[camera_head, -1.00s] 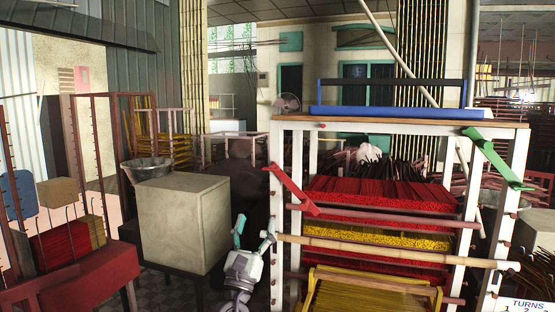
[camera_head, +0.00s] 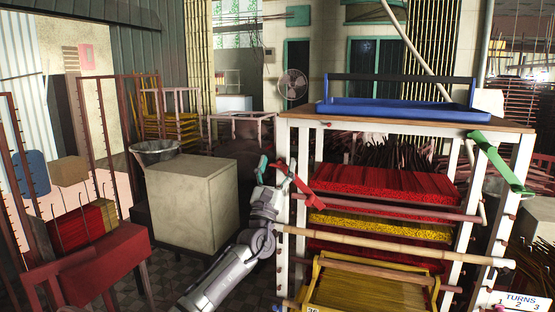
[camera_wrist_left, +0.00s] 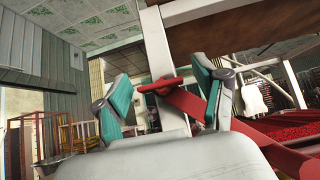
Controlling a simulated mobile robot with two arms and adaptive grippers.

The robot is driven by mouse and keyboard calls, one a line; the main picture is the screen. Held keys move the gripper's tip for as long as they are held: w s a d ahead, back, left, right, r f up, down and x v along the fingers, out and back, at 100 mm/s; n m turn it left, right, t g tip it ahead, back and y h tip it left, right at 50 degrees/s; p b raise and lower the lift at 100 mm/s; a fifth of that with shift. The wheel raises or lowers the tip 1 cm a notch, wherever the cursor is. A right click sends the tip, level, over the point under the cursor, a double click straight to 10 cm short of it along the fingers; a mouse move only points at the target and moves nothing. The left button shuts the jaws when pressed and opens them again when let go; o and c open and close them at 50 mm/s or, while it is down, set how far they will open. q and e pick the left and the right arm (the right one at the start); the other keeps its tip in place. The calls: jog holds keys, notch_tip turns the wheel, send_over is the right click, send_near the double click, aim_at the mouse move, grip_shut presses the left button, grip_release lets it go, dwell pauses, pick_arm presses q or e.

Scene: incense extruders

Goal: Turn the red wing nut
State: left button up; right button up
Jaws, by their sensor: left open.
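The red wing nut (camera_head: 298,183) is a long flat red bar on the front left white post of the rack, slanting down to the right. A red bar with a round hub also shows in the left wrist view (camera_wrist_left: 187,103). My left gripper (camera_head: 276,171) is at its upper left end, with teal fingertips spread. In the left wrist view, my left gripper (camera_wrist_left: 165,92) has part of the red bar across the gap between its fingers, and the bar passes by the right finger. I cannot tell whether they touch. My right gripper is not in view.
The white-post rack (camera_head: 465,215) holds trays of red and yellow sticks, with a blue tray (camera_head: 395,112) on top. A green wing nut (camera_head: 500,162) is on its right post. A bamboo pole (camera_head: 390,245) crosses the front. A beige block (camera_head: 192,205) stands left of my arm.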

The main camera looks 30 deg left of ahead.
pick_arm(q)
jog(key=shift+w, duration=0.1)
jog(key=shift+c, duration=0.5)
jog(key=c, duration=1.1)
jog(key=shift+o, duration=0.2)
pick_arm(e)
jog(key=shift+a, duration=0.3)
pick_arm(q)
jog(key=shift+n, duration=0.3)
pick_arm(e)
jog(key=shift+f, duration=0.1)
